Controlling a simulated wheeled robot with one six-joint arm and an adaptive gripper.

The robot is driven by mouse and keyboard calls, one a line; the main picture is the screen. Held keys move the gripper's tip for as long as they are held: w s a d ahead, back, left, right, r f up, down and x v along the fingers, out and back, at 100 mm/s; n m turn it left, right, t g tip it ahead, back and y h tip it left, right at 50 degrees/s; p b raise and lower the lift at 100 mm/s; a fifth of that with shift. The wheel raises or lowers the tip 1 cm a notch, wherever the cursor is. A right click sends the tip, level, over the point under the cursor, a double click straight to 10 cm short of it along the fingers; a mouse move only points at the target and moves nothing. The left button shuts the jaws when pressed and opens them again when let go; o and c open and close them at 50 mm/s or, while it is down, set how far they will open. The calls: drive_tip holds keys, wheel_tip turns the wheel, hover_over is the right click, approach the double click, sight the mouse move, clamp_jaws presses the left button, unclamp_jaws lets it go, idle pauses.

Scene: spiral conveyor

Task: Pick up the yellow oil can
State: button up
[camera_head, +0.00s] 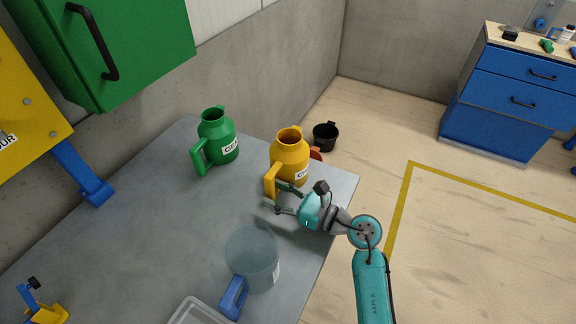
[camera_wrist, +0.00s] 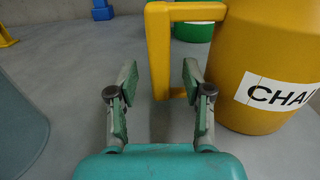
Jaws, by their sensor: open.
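The yellow oil can (camera_head: 291,158) stands upright on the grey table, near its right edge. Its open top faces up and its squared handle points to the lower left. My gripper (camera_head: 272,197) is open and empty, just in front of the handle. In the wrist view, the can (camera_wrist: 265,60) fills the right side, with a white label reading "CHA".
A green can (camera_head: 217,140) stands behind left. A translucent blue-grey container (camera_head: 252,258) with a blue handle stands close in front. A clear tray (camera_head: 195,313) is at the front. A green cabinet (camera_head: 140,50) hangs above the back left. The table's left middle is clear.

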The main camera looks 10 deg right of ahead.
sight(269, 175)
drive_tip(key=shift+x, duration=0.95)
clamp_jaws()
drive_tip(key=shift+r, duration=0.15)
wheel_tip(269, 175, up, 10)
drive_tip(key=shift+f, duration=0.1)
